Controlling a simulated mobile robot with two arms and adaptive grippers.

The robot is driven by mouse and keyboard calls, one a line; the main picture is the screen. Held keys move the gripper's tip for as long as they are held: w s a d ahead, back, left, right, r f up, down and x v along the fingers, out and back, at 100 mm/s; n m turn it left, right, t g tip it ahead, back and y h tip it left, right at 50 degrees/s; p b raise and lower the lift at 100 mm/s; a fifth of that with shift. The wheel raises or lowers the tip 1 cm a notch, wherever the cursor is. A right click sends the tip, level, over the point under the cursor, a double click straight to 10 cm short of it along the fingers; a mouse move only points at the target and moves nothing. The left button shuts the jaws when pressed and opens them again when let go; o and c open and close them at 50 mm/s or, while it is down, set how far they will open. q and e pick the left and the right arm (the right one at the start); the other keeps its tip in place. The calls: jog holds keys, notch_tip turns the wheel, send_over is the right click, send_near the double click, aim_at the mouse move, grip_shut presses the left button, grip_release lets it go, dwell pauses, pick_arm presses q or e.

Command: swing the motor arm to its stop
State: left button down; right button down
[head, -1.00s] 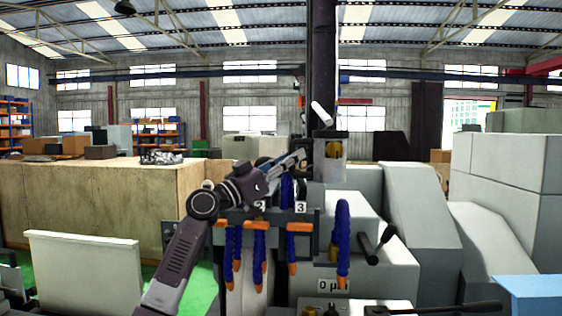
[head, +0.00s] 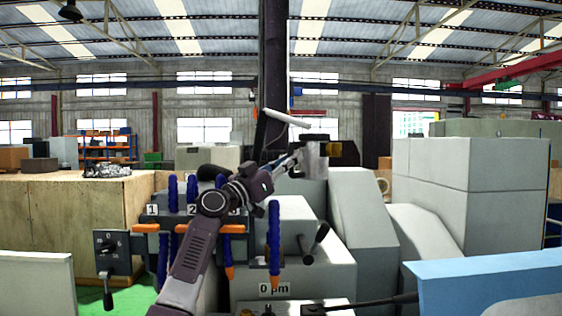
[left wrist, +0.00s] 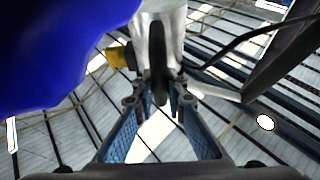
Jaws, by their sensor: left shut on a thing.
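The motor arm shows in the head view as a grey metal head (head: 314,160) with a dark cap and a yellowish part at its right side. A white rod (head: 287,118) sticks out above it to the left. My left gripper (head: 295,160) reaches it from the lower left and is shut at its left side. In the left wrist view the fingers (left wrist: 158,88) close around a dark, narrow piece below a grey rounded body (left wrist: 160,35). The exact contact is partly hidden. My right gripper is not in view.
Blue hoses with orange tips (head: 274,245) hang close to my left arm. A dark switch box (head: 110,248) stands at the left. Large grey machine covers (head: 470,190) fill the right. A wooden crate (head: 60,215) is at the back left.

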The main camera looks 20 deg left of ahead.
pick_arm(q)
jog(key=shift+r, duration=0.1)
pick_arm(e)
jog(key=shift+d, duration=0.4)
pick_arm(q)
jog(key=c, duration=2.3)
grip_release()
jog(key=shift+d, duration=0.1)
jog(key=shift+o, duration=1.4)
jog(key=shift+w+d, duration=0.1)
jog(key=shift+w, duration=0.05)
jog(key=shift+o, duration=0.4)
jog(key=shift+w+d, duration=0.1)
jog(key=shift+s+a+f, duration=0.2)
jog(key=shift+s+a, duration=0.05)
jog(key=s+a, duration=0.2)
jog(key=s, duration=0.4)
jog(key=s+a, duration=0.3)
jog(key=s, duration=0.4)
jog(key=shift+a+f, duration=0.35)
jog(key=shift+f, duration=0.1)
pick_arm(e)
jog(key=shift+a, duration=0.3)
